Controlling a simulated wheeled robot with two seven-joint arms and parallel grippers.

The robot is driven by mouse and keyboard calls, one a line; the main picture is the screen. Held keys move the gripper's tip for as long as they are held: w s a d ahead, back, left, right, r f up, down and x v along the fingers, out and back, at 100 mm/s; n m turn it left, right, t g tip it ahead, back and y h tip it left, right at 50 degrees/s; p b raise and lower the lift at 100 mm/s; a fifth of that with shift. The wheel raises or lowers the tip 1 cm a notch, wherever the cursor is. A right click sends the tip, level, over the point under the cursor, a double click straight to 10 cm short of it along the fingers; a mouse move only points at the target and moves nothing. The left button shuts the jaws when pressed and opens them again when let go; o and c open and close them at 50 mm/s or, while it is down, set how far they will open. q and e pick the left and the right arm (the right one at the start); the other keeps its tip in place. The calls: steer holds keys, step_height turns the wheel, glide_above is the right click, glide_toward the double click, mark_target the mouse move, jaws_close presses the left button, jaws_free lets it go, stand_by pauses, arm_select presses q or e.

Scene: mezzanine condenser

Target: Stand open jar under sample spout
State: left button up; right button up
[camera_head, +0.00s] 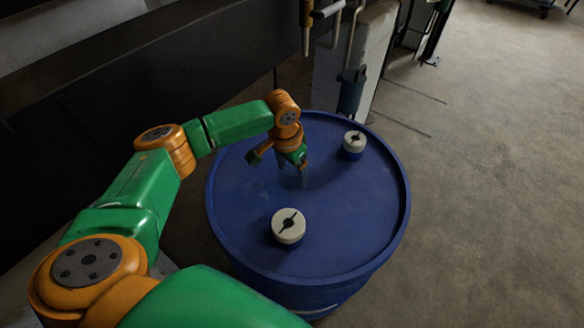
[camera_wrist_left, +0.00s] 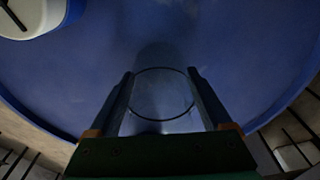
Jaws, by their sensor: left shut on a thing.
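A clear, see-through jar (camera_wrist_left: 162,97) shows as a round open rim between my left gripper's fingers in the left wrist view. I see no lid on it. In the head view the jar (camera_head: 291,180) is a faint shape over the blue drum top. My left gripper (camera_head: 301,172) points down and is shut on the jar; its fingers (camera_wrist_left: 162,76) lie on both sides of it. I cannot tell whether the jar touches the drum top. A brown downward pipe (camera_head: 306,28), possibly the sample spout, is at the top edge. My right gripper is out of view.
The blue drum (camera_head: 345,225) has two pale bungs, one near (camera_head: 288,225) and one far right (camera_head: 354,144). White piping (camera_head: 330,40), a pale cabinet (camera_head: 378,50) and a dark blue fitting (camera_head: 350,92) stand behind it.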

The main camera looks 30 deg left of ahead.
arm_select(q)
steer(key=o, duration=1.3)
steer(key=shift+w+f, duration=0.1)
steer(key=shift+c, duration=0.2)
steer(key=shift+o, duration=0.3)
